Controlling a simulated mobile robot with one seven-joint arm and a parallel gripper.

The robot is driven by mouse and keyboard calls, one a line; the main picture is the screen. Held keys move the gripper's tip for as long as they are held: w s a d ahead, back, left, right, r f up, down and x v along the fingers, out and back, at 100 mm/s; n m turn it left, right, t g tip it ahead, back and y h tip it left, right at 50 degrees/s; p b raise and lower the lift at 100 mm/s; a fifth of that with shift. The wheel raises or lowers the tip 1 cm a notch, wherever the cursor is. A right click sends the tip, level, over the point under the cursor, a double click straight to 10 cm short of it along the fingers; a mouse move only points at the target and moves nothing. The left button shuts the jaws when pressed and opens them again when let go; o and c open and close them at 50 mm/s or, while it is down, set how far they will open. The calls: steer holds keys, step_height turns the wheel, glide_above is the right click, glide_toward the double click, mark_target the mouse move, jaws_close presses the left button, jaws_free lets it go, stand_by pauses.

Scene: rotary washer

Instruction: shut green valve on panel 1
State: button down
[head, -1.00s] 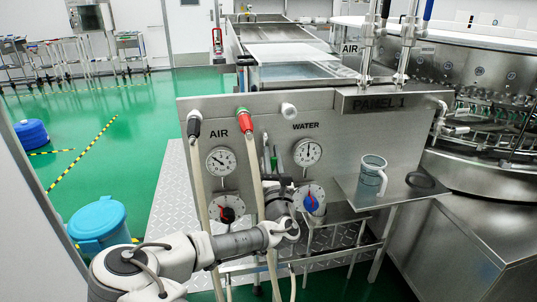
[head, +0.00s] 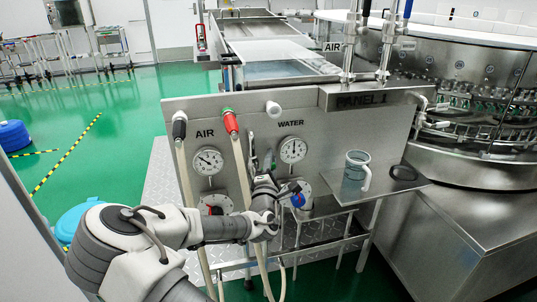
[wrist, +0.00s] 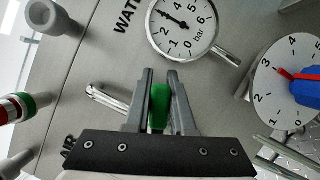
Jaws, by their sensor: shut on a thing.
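The green valve handle (wrist: 159,106) is on the front of panel 1 (head: 335,135), between the AIR and WATER gauges. In the wrist view it stands upright between the two grey fingers of my gripper (wrist: 160,78). The fingers are shut on it. In the head view my wrist hides most of the handle. A chrome pipe stub (wrist: 106,98) shows just left of the fingers in the wrist view.
The water gauge (head: 292,149) and blue knob (head: 298,200) lie right of my gripper, the air gauge (head: 207,161) left. Two hoses hang from the black (head: 180,124) and red connectors (head: 231,122). A clear jug (head: 356,165) stands on the right shelf.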

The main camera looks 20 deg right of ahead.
steer(key=shift+d+f+m+g+p, duration=0.1)
steer(key=shift+f+m+g+p, duration=0.4)
steer(key=shift+m, duration=0.7)
steer(key=shift+d+f+m+g+p, duration=0.15)
steer(key=shift+f+m+g, duration=0.4)
steer(key=shift+m, duration=0.65)
steer(key=shift+a+f, duration=0.1)
steer(key=shift+f, duration=0.05)
steer(key=c, duration=0.8)
jaws_free()
steer(key=shift+o, duration=0.2)
steer(key=p+v, duration=0.3)
steer(key=v, duration=1.4)
steer(key=shift+s, duration=0.25)
steer(key=shift+f, duration=0.15)
